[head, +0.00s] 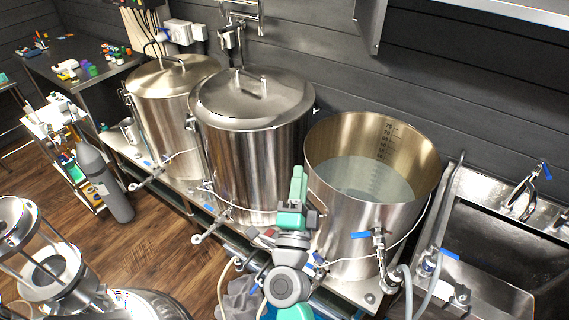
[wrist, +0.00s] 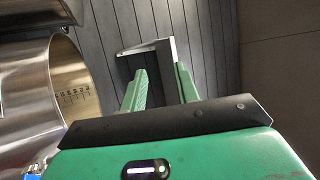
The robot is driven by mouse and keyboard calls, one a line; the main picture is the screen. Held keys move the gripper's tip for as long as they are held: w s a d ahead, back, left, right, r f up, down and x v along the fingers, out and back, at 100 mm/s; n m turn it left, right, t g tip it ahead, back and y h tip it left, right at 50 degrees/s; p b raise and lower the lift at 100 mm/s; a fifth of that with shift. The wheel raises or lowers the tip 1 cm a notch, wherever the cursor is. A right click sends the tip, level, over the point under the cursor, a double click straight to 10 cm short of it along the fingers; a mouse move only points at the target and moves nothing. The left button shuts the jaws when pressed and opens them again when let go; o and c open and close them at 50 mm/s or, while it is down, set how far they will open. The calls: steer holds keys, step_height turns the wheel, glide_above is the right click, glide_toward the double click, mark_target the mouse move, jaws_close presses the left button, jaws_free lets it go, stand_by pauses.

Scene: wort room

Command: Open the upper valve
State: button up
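The open steel kettle (head: 345,225) on the right holds clear liquid and has volume marks inside. A valve with a blue handle (head: 362,235) sits high on its front wall; the handle points left, roughly level. Another blue-handled valve (head: 318,260) sits lower on the same kettle, partly behind my arm. My gripper (head: 298,174) points upward in front of the kettle's left side, left of the upper valve and apart from it. In the wrist view its green fingers (wrist: 160,70) are spread with nothing between them. The kettle's rim (wrist: 70,85) shows at the left there.
Two lidded kettles (head: 252,150) (head: 170,110) stand to the left on the same bench. A steel sink (head: 490,280) with a blue-handled tap (head: 545,170) is at the right. Hoses (head: 408,290) hang near the kettle's front. A grey bracket (wrist: 150,50) is on the wall.

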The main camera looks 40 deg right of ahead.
steer(key=w+a+r+n+t+y, duration=0.1)
steer(key=a+r+n+t, duration=0.1)
steer(key=r, duration=0.4)
steer(key=shift+w+a+n+t+y+p, duration=0.15)
steer(key=shift+a+n+t+y+p, duration=0.25)
steer(key=shift+a, duration=0.45)
steer(key=shift+c, duration=0.4)
